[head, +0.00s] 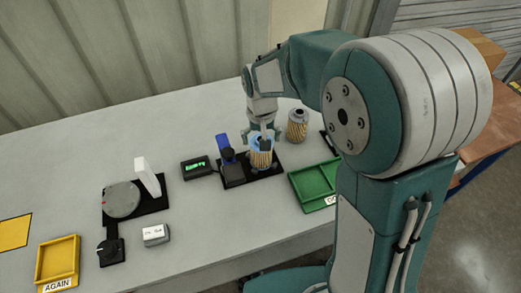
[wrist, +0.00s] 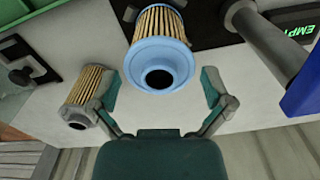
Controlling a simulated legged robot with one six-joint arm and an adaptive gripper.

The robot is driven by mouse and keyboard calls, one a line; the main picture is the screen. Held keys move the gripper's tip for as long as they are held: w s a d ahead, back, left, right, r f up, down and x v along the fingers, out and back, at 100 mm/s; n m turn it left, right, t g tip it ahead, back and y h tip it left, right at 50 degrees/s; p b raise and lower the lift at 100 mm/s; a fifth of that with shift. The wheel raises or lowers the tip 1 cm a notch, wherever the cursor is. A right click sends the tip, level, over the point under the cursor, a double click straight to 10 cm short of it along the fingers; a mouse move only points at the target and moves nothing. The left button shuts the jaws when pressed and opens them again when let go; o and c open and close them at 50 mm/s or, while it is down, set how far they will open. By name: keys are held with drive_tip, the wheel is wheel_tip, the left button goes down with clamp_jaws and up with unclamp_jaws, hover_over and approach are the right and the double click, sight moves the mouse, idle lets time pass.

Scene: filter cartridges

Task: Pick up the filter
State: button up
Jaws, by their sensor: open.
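A pleated filter with a blue end cap (head: 260,159) stands on a black fixture in the head view. It fills the top middle of the wrist view (wrist: 160,50), its dark centre hole facing the camera. My gripper (head: 262,136) is above this filter in the head view and partly covers it. In the wrist view my gripper (wrist: 160,85) is open, one finger on each side of the blue cap, with nothing held. A second filter with grey ends (head: 297,125) stands on the table to the right; in the wrist view it lies beyond the left finger (wrist: 86,92).
A blue-and-black device (head: 228,160) stands close left of the blue-capped filter, beside a display box (head: 197,167) with green text. A green tray (head: 316,186) lies to the right. A yellow tray (head: 57,262) and round grey plate (head: 121,199) are farther left.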

drive_tip(key=shift+f, duration=1.55)
drive_tip(key=c, duration=0.8)
drive_tip(key=shift+c, duration=0.3)
drive_tip(key=shift+r, duration=0.15)
